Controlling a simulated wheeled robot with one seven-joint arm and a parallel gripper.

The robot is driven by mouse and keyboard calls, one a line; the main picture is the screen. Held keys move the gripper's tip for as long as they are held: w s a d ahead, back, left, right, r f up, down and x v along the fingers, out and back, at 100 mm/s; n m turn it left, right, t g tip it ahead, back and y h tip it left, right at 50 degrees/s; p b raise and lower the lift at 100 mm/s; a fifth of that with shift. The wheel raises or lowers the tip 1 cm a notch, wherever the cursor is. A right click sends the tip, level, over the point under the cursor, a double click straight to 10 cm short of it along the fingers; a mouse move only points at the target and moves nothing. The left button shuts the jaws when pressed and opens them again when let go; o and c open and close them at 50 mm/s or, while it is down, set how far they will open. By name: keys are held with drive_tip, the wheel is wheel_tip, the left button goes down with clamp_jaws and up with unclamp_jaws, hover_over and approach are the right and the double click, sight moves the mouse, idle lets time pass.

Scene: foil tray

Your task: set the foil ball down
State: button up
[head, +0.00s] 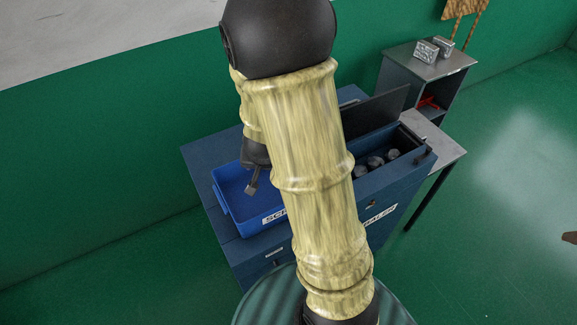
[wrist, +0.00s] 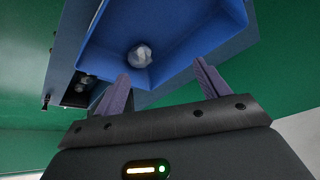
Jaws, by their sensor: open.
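A crumpled silver foil ball (wrist: 139,56) lies inside a blue tray (wrist: 185,73) in the wrist view, near a corner of its floor. My gripper (wrist: 161,68) is open, its two fingers apart with nothing between them. The ball shows beyond the fingertips, apart from them. In the head view my gripper (head: 252,187) points down over the blue tray (head: 221,200), which sits on the left of a dark blue cabinet.
Right of the tray, a dark open bin (head: 408,147) labelled "BALER" holds several foil balls (head: 376,162), its lid (head: 375,112) raised. Behind it a grey stand (head: 428,62) bears foil blocks (head: 426,51). A small grey table (head: 437,137) adjoins the cabinet.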

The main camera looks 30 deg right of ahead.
drive_tip(key=d, duration=0.1)
drive_tip(key=d+m+h, duration=0.1)
drive_tip(key=d, duration=0.1)
drive_tip(key=w+d+f+m+h, duration=0.1)
drive_tip(key=shift+w+d+p, duration=0.1)
drive_tip(key=shift+d+p, duration=0.1)
drive_tip(key=shift+p, duration=0.15)
drive_tip(key=shift+f, duration=0.1)
drive_tip(key=b+x, duration=0.1)
drive_tip(key=x, duration=1.1)
drive_tip(key=shift+d, duration=0.15)
drive_tip(key=shift+d+f, duration=0.1)
drive_tip(key=shift+w+d+f+p, duration=0.15)
drive_tip(key=shift+d+f+p, duration=0.1)
drive_tip(key=shift+f+p, duration=0.3)
drive_tip(key=shift+p+x, duration=0.8)
drive_tip(key=shift+x, duration=1.1)
drive_tip(key=shift+r, duration=0.1)
